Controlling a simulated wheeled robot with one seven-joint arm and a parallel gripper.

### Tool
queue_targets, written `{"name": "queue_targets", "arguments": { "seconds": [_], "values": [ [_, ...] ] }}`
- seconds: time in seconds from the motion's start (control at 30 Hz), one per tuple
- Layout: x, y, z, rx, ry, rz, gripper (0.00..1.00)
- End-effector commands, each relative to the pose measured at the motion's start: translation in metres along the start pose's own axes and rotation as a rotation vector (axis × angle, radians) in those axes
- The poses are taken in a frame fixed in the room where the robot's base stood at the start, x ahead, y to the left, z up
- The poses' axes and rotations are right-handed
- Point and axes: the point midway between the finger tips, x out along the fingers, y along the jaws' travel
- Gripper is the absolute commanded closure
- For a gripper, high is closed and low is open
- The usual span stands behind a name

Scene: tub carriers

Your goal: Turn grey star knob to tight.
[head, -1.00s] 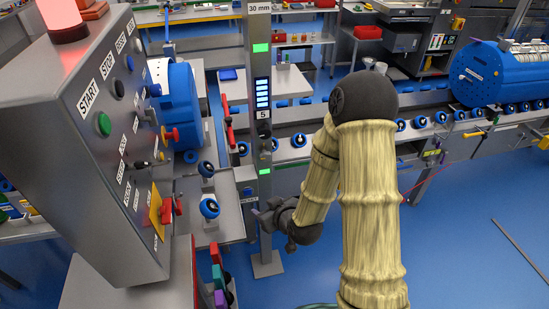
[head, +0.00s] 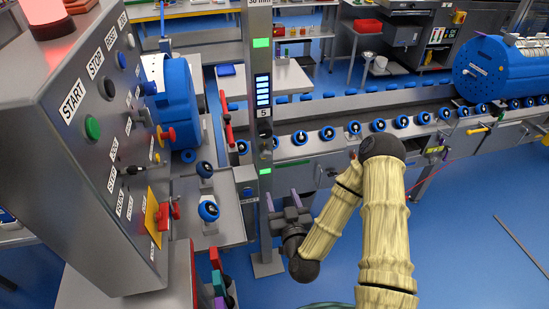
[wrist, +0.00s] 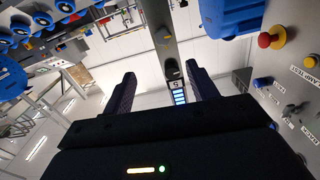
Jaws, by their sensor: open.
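I cannot pick out the grey star knob for certain in either view. The upright grey post (head: 261,100) has a lit scale, a label "5" and a small dark part below it that is too small to tell. My gripper (head: 283,200) is open and empty, its fingers pointing up, just right of the lower post and apart from it. In the wrist view, my gripper (wrist: 160,74) has its two dark fingers spread, with the post (wrist: 163,35) and its blue-lit scale showing between and beyond them.
A grey control panel (head: 95,145) with buttons and red knobs stands at left. A blue drum (head: 176,105) is behind it. A roller conveyor (head: 340,133) crosses behind the post, with a large blue tub (head: 490,68) at right. Blue floor lies open at lower right.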

Motion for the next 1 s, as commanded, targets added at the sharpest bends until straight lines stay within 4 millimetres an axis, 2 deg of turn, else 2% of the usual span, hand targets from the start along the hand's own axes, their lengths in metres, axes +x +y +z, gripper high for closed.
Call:
{"name": "queue_targets", "arguments": {
  "seconds": [0.23, 0.6, 0.67, 1.0],
  "values": [
    [0.006, -0.005, 0.003, -0.004, 0.001, -0.014, 0.42],
    [0.029, 0.004, 0.003, -0.004, 0.004, 0.007, 0.42],
    [0.039, 0.005, -0.003, -0.001, 0.003, 0.01, 0.42],
    [0.094, 0.006, -0.003, 0.0, 0.001, 0.01, 0.42]
  ]
}}
